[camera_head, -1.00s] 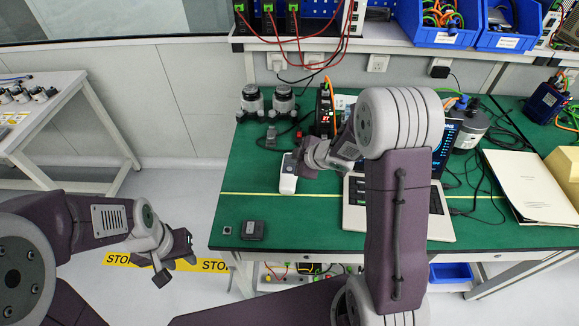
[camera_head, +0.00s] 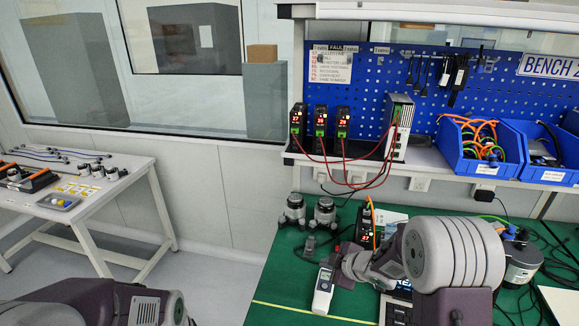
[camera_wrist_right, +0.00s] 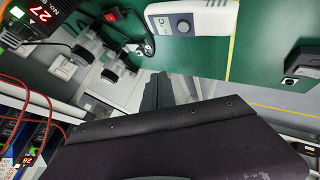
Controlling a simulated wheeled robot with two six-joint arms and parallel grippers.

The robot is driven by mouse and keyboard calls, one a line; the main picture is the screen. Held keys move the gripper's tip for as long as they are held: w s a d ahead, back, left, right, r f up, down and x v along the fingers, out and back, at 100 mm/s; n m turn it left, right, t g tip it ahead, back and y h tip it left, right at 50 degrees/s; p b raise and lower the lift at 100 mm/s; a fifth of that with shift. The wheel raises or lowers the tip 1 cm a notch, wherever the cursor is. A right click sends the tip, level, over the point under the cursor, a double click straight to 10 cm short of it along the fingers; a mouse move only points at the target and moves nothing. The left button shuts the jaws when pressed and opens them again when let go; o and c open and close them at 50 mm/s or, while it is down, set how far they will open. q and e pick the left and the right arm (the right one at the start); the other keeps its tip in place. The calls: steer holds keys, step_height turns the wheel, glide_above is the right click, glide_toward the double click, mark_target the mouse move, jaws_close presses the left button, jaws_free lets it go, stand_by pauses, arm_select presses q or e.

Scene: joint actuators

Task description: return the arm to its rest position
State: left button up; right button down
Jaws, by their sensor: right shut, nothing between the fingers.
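My right arm comes in from the lower right of the head view. My right gripper (camera_head: 338,273) is shut and empty, over the green bench top beside a white handheld device (camera_head: 323,293). In the right wrist view the white device (camera_wrist_right: 193,17) lies at the top, apart from the dark gripper parts in the middle. Of my left arm (camera_head: 95,303), only a link shows at the lower left of the head view; its gripper is out of the picture.
Two grey-black actuators (camera_head: 294,211) stand at the back left of the green bench (camera_head: 275,285). A red-display module (camera_head: 367,225) stands close behind my right gripper. A shelf above holds several modules, a power unit (camera_head: 398,128) and blue bins (camera_head: 482,152). A white side table (camera_head: 75,215) is at left.

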step_height(320, 180, up, 9)
steer(key=s+m+t+h+p, duration=0.1)
steer(key=s+m+p, duration=0.1)
steer(key=p, duration=0.1)
steer(key=s+d+f+m+g+h, duration=0.1)
steer(key=s+f+m+g, duration=0.2)
steer(key=s+m, duration=0.3)
steer(key=s+d+f+m+g+h, duration=0.1)
steer(key=s+m+g, duration=0.4)
steer(key=s, duration=1.1)
step_height(320, 180, down, 3)
steer(key=shift+d+r+m+h, duration=0.15)
steer(key=shift+d+m+h, duration=0.25)
steer(key=shift+m, duration=0.5)
